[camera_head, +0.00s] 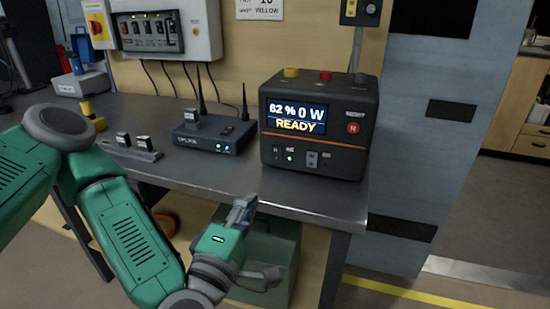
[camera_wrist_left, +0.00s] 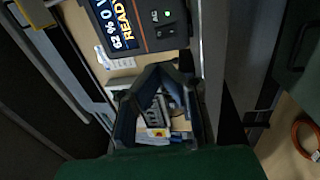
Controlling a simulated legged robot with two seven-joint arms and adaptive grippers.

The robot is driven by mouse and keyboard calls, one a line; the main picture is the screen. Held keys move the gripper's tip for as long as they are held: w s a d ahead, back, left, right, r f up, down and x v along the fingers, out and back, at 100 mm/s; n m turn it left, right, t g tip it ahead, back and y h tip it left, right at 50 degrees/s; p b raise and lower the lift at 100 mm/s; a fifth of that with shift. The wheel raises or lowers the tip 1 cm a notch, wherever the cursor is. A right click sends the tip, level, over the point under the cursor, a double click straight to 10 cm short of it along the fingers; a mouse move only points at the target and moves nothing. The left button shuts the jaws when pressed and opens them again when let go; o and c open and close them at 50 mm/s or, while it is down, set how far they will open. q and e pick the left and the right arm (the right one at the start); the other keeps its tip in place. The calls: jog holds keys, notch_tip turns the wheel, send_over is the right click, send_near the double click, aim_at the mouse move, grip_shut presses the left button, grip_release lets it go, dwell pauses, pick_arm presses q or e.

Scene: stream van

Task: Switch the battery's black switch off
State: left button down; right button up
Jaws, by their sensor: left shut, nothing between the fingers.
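The battery (camera_head: 270,138) is a black box with an orange stripe on the right end of the grey bench. I cannot tell which control is the black switch. My left gripper (camera_head: 243,206) is shut and empty, below and left of the battery, near the bench's front edge. The left wrist view shows its fingers (camera_wrist_left: 160,72) and the battery's front (camera_wrist_left: 152,38).
A black router (camera_head: 212,138) with antennas stands left of the battery. A small grey device (camera_head: 132,150) lies further left. A switch box (camera_head: 160,30) hangs on the wall. A green box (camera_head: 262,255) sits under the bench (camera_head: 235,180). A grey cabinet (camera_head: 425,130) stands at right.

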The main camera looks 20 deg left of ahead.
pick_arm(q)
jog(key=p, duration=0.2)
send_near(277, 152)
jog(key=w, duration=0.5)
jog(key=w+r+b, duration=0.1)
jog(key=w, duration=0.2)
jog(key=shift+d, duration=0.1)
jog(key=shift+s, duration=0.1)
jog(key=shift+w+r+g+p, duration=0.3)
jog(key=shift+r+p, duration=0.1)
jog(key=shift+p, duration=0.55)
jog(key=shift+f, duration=0.3)
